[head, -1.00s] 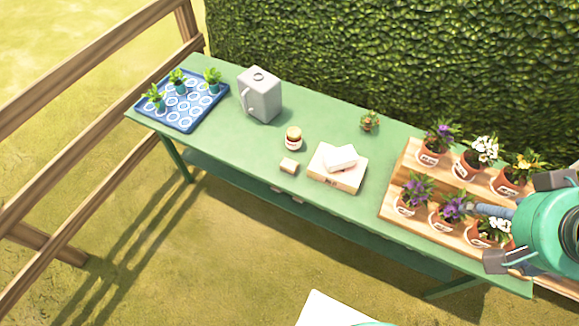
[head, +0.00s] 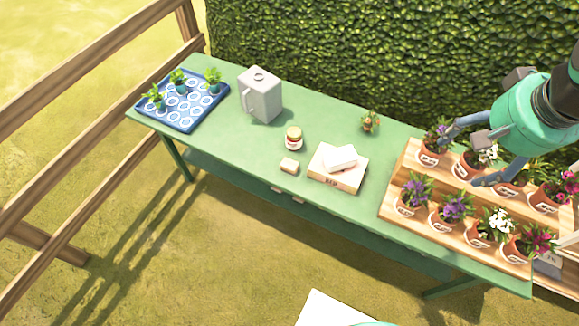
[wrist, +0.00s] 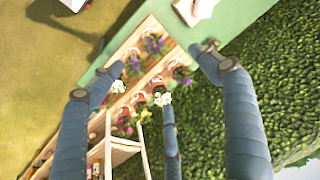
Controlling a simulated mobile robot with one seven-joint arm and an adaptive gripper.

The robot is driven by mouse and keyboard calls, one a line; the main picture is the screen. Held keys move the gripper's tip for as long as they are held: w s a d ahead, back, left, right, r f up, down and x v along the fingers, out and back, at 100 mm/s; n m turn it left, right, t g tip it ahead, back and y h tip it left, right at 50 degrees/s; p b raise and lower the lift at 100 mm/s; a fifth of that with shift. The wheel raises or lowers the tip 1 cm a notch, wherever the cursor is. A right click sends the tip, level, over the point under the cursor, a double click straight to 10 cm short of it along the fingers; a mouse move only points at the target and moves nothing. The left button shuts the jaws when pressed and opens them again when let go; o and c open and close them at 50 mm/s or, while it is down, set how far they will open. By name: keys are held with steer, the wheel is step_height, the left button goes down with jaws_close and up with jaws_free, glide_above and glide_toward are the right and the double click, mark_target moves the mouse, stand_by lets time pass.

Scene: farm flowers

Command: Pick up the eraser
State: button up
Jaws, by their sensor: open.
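A small tan block (head: 289,166), which may be the eraser, lies on the green table near its front edge. A white block (head: 340,158) lies on top of a flat cream box (head: 336,180) just right of it; I cannot tell for sure which block is the eraser. My gripper (head: 465,152) is open and empty, above the flower pots at the right end of the table, well away from both blocks. In the wrist view, its spread blue fingers (wrist: 155,62) frame the potted flowers. The tan block cannot be made out there.
A tiered wooden stand (head: 400,165) with several flower pots fills the table's right end. A small jar (head: 293,138), a small plant (head: 370,122), a grey jug (head: 262,96) and a blue tray (head: 190,124) with seedlings stand further left. A hedge (head: 400,50) rises behind.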

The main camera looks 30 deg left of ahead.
steer(key=w+a+f+g, duration=0.2)
steer(key=w+a+f, duration=0.4)
steer(key=w+a, duration=0.4)
steer(key=w+a+f+g, duration=0.2)
steer(key=w+a+f, duration=0.4)
steer(key=w+a, duration=0.45)
steer(key=s+a+f+g+h+p, duration=0.1)
steer(key=a+f+g, duration=0.3)
steer(key=a+f, duration=2.1)
step_height(320, 180, down, 4)
steer(key=shift+r, duration=0.15)
steer(key=shift+s, duration=0.1)
glide_toward(290, 166)
steer(key=shift+s+a+f, duration=0.1)
steer(key=shift+a+f, duration=0.05)
steer(key=shift+f, duration=0.7)
steer(key=shift+s+a+f, duration=0.1)
steer(key=shift+f, duration=0.75)
